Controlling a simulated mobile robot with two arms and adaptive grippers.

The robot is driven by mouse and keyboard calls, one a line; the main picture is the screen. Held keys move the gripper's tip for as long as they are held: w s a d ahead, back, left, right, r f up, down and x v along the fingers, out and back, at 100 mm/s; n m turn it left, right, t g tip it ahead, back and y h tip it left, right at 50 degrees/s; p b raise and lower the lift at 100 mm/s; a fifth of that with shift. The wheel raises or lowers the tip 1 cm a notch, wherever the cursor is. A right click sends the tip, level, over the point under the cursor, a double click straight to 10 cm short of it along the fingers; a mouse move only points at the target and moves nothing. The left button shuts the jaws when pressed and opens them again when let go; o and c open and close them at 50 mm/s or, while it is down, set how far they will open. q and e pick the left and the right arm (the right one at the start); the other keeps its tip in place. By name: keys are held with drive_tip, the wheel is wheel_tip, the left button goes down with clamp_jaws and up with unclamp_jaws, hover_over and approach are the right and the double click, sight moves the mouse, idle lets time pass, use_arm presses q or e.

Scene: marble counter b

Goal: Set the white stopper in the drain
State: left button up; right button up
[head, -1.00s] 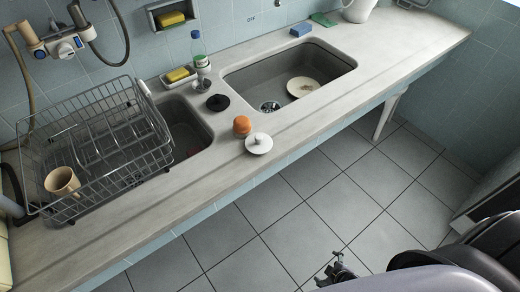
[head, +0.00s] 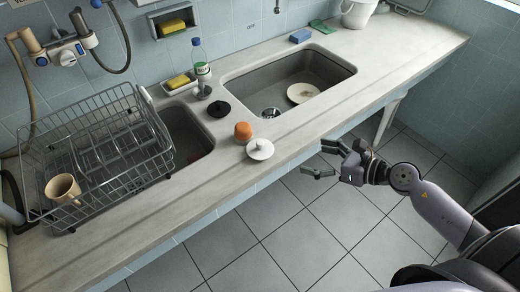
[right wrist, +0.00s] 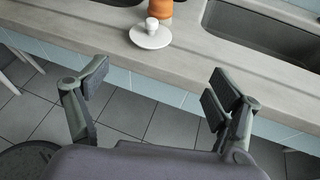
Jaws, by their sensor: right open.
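The white stopper (head: 260,149) is a round disc with a knob on top. It lies on the counter's front strip, beside an orange thing (head: 243,130). It also shows in the right wrist view (right wrist: 151,35), knob up. The drain (head: 270,112) is at the left end of the right basin (head: 318,79). My right gripper (head: 322,160) is open and empty, over the floor in front of the counter, to the right of the stopper. In the right wrist view its fingers (right wrist: 155,85) are spread wide, with the stopper beyond them. My left gripper is not in view.
A cream plate (head: 300,93) lies in the right basin. A black disc (head: 219,109) and a bottle (head: 200,60) stand behind the orange thing. A wire rack (head: 98,150) with a tan mug (head: 63,189) covers much of the left basin. The front strip right of the stopper is clear.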

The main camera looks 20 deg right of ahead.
drive_tip(key=r+n, duration=0.1)
drive_tip(key=n, duration=0.1)
drive_tip(key=p, duration=0.3)
approach(263, 147)
drive_tip(key=w+d+x, duration=0.1)
drive_tip(key=x, duration=0.3)
drive_tip(key=shift+g, duration=0.3)
drive_tip(key=x, duration=0.6)
drive_tip(key=shift+s+a+f+p, duration=0.2)
drive_tip(key=shift+s+a+p, duration=0.1)
drive_tip(key=shift+s+a, duration=0.05)
drive_tip(key=shift+c, duration=0.5)
drive_tip(key=c, duration=1)
drive_tip(key=shift+d+r, duration=0.1)
